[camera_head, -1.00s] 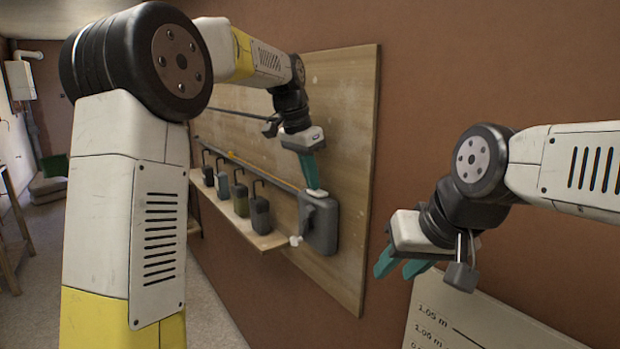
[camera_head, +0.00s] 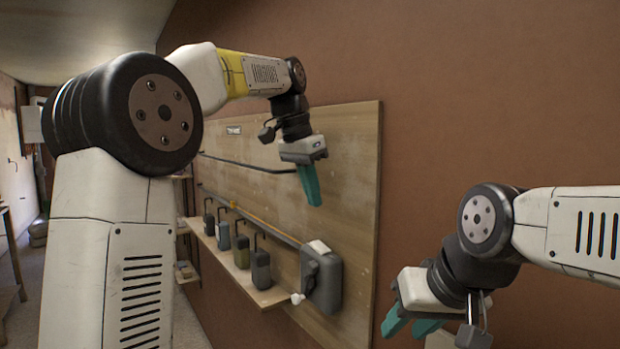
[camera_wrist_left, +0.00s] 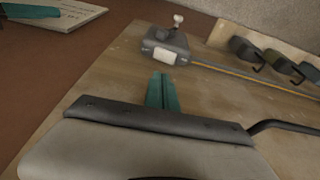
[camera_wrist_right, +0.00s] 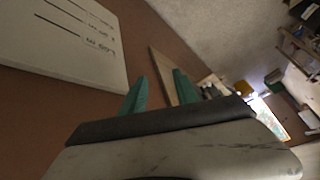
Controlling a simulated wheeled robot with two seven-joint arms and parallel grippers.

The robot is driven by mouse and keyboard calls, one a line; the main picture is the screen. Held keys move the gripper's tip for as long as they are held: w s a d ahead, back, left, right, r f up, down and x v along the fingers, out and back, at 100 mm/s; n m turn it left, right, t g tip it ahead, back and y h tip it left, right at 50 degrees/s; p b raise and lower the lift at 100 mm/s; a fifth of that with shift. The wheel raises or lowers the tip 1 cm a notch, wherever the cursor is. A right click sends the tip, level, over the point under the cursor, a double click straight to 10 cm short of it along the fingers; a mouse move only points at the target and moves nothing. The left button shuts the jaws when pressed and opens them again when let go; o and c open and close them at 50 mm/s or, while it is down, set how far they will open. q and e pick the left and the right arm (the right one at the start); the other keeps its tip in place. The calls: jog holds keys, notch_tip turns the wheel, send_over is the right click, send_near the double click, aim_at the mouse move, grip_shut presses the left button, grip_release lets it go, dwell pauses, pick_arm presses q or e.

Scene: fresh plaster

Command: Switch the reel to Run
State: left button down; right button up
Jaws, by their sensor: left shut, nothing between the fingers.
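A grey box (camera_head: 325,283), which looks like the reel, is fixed low on the wooden board. It has a pale plate (camera_head: 319,247) on top, a dark lever-like part (camera_head: 309,270) on its side and a white knob (camera_head: 297,298) at its lower left. I cannot read which setting it is at. My left gripper (camera_head: 312,200) is shut and empty, pointing down above the box and apart from it. In the left wrist view the shut fingers (camera_wrist_left: 163,90) point toward the box (camera_wrist_left: 165,42). My right gripper (camera_head: 408,327) is open and empty, right of the board; its spread fingers also show in the right wrist view (camera_wrist_right: 160,90).
The wooden board (camera_head: 350,150) hangs on a brown wall. A yellow-and-dark rod (camera_head: 255,222) runs to the box. Several dark containers with hooks (camera_head: 260,268) stand on a narrow shelf left of the box. A marked pale panel (camera_wrist_right: 80,35) shows in the right wrist view.

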pick_arm(q)
jog(key=shift+v, duration=2.2)
jog(key=shift+w, duration=0.1)
pick_arm(e)
jog(key=shift+w, duration=0.1)
jog(key=shift+c, duration=0.5)
